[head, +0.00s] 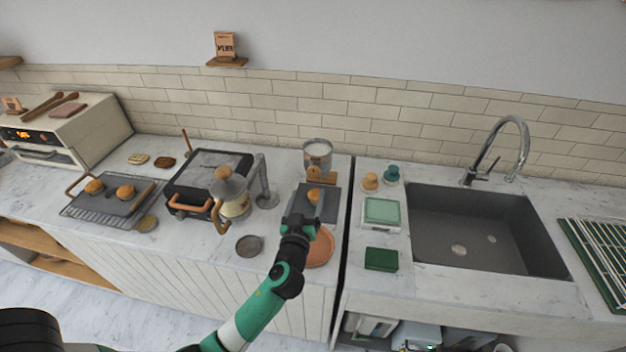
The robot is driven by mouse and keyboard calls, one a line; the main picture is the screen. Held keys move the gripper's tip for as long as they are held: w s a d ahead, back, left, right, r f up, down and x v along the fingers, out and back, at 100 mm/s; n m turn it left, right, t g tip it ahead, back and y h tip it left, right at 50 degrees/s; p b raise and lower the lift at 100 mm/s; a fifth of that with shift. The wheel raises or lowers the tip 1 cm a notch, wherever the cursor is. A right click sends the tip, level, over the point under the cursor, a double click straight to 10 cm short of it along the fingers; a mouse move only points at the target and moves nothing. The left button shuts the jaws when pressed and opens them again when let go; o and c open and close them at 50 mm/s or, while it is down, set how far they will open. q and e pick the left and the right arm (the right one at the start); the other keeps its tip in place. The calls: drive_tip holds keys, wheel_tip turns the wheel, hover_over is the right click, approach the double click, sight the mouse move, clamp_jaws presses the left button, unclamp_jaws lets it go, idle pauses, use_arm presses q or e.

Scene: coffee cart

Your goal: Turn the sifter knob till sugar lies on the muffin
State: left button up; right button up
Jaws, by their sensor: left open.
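The sifter (317,152) is a clear round container with pale contents, at the back of the left counter against the tiles. An orange-brown wooden part (322,175) sits below it; I cannot make out which part is the knob. A small golden muffin (314,195) shows on a dark board (331,205) in front of the sifter, partly hidden by my gripper. My left gripper (303,203) is open over the board's left side, close to the muffin and in front of the sifter. Whether it touches anything is unclear, and sugar on the muffin cannot be made out.
A terracotta plate (320,248) lies under my left wrist. A gap separates the sink counter (375,285), which holds green items, on the right.

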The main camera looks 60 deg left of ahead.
sight(314, 175)
use_arm(q)
drive_tip(key=x, duration=0.8)
drive_tip(key=shift+d, duration=0.1)
clamp_jaws()
